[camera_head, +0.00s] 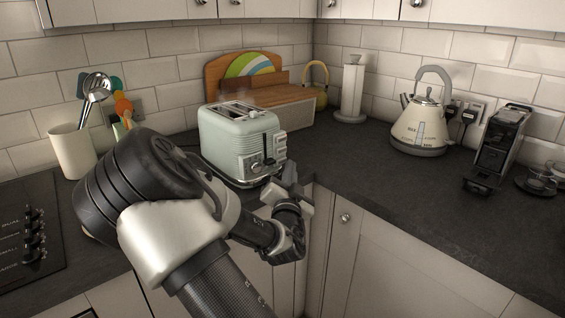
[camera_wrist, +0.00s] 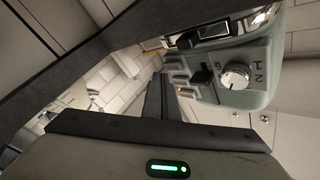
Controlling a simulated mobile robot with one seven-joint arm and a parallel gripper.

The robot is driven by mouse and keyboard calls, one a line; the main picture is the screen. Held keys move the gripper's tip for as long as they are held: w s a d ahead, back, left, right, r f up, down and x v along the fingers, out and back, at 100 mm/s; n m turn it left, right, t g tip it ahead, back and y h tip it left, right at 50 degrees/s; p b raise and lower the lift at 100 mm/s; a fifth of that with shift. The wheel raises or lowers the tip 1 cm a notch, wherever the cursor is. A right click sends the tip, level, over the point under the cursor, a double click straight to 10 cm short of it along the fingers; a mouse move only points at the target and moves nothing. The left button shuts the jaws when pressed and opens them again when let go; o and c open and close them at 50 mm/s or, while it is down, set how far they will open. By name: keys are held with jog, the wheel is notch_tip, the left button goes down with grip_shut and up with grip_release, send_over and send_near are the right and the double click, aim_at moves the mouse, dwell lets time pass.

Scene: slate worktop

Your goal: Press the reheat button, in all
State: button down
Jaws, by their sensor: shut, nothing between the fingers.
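The pale green toaster (camera_head: 222,143) stands on the worktop left of the corner, its control end facing me. A small column of buttons (camera_head: 281,150) runs along the right of that end; I cannot read which one is reheat. In the wrist view the toaster (camera_wrist: 262,55) appears rotated, with a silver dial (camera_wrist: 235,75), a dark lever (camera_wrist: 203,77) and the small buttons (camera_wrist: 179,76) near the fingertips. My gripper (camera_head: 289,178) is shut and empty, just in front of the toaster's lower right; it also shows in the wrist view (camera_wrist: 158,82). Whether it touches a button is unclear.
A utensil pot (camera_head: 73,152) and a hob (camera_head: 28,235) are at left. A kettle (camera_head: 420,125) and a coffee machine (camera_head: 497,145) stand at right. The worktop (camera_head: 365,165) between toaster and kettle is clear.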

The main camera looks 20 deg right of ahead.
jog(key=shift+w, duration=0.1)
jog(key=shift+w+a, duration=0.15)
jog(key=shift+w, duration=0.15)
jog(key=shift+w+a+b, duration=0.15)
jog(key=shift+w+b, duration=0.25)
dwell(0.8)
jog(key=shift+s, duration=0.1)
jog(key=shift+s+d, duration=0.3)
jog(key=shift+s, duration=0.4)
jog(key=shift+s, duration=0.1)
jog(key=shift+s+d+b, duration=0.2)
jog(key=shift+s+d, duration=0.1)
jog(key=shift+s, duration=0.45)
jog(key=shift+s+d+b, duration=0.25)
jog(key=shift+s, duration=0.5)
jog(key=shift+s+d+b, duration=0.2)
jog(key=shift+s+d, duration=0.1)
jog(key=shift+s, duration=0.45)
